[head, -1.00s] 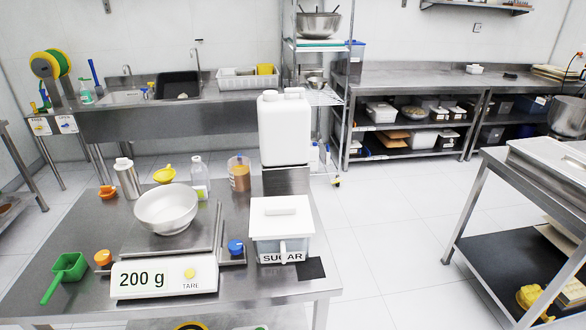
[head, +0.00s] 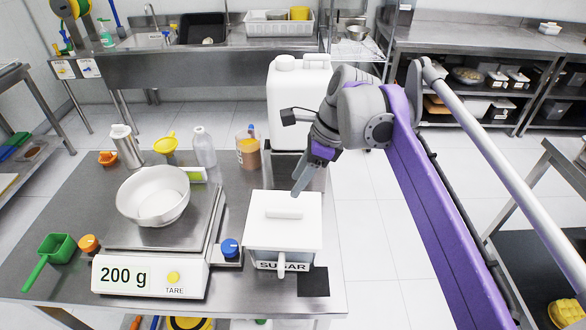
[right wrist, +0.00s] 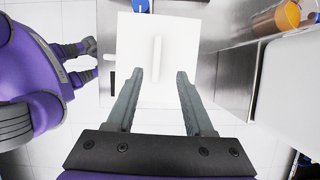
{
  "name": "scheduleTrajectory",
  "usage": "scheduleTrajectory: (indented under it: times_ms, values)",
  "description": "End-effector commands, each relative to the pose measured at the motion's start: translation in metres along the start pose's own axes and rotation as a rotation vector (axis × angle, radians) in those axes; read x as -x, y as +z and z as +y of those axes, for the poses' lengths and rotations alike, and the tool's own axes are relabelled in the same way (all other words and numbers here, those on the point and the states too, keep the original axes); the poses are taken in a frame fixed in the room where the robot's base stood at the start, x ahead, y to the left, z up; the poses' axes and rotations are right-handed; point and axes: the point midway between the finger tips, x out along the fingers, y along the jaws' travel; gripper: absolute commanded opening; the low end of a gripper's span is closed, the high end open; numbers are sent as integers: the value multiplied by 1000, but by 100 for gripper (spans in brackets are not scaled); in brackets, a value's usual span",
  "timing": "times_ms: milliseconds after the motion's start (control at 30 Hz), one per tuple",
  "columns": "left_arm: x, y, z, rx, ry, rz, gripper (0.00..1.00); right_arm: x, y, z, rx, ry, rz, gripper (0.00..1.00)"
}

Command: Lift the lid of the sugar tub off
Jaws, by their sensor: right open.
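The sugar tub (head: 262,264) is a white-lidded clear box labelled SUGAR on the steel table, right of the scale. Its square white lid (head: 262,228) is on and has a bar handle (head: 285,212) on top. A scoop handle shows at the tub's front. In the right wrist view the lid (right wrist: 182,85) and its bar handle (right wrist: 156,58) lie beyond the fingertips. My right gripper (head: 301,182) points down above the lid's far right part, empty. Its open fingers (right wrist: 168,76) point towards the lid, with the handle's near end between their tips in that view. My left gripper is not seen.
The scale (head: 150,272) reads 200 g and carries a white bowl (head: 153,196). A blue knob (head: 230,249) is close to the tub's left side. A large white canister (head: 297,100) stands behind the tub. A dark square mat (head: 313,282) lies at its front right.

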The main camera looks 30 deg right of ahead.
Motion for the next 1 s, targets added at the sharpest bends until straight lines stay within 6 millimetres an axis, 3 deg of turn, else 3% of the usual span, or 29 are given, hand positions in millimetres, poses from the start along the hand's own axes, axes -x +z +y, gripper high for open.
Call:
scheduleTrajectory:
  times_ms: [600, 1000]
  values:
    - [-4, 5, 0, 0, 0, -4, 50, -95, 0, 0, 2, 1, 2, 52]
    - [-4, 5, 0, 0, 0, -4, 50, -105, 0, 0, 1, -1, 1, 52]
